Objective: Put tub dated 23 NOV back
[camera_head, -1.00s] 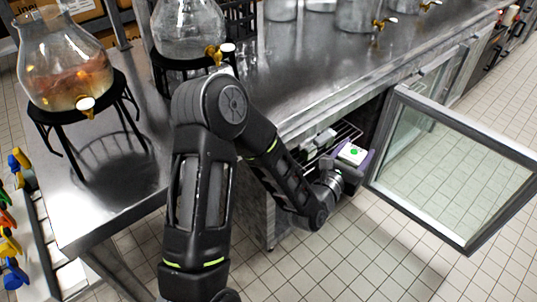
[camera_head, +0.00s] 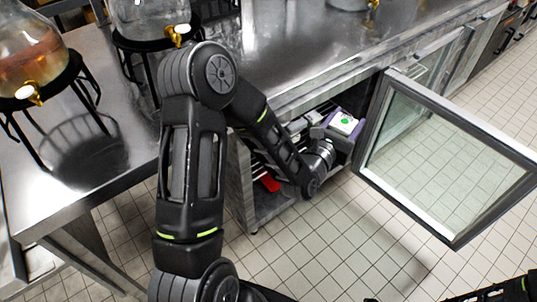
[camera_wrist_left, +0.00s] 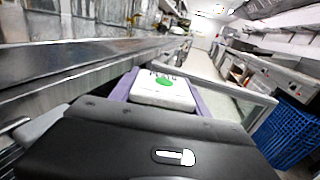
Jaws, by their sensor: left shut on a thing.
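My left gripper (camera_head: 338,131) is shut on a white tub (camera_head: 345,121) with a green dot on its lid. The purple fingers sit on either side of the tub, at the open front of the under-counter fridge (camera_head: 240,185). In the left wrist view the tub (camera_wrist_left: 163,91) looks level between the fingers; its dark lettering is cut off and I cannot read a date. Pale items (camera_head: 297,126) sit on the fridge's wire shelf, partly hidden by my left arm.
The glass fridge door (camera_head: 440,165) stands open to the right of the tub. The steel counter (camera_head: 290,55) overhangs the fridge. A red item (camera_head: 270,184) lies low inside. Glass drink dispensers (camera_head: 30,55) stand at left. The tiled floor in front is clear.

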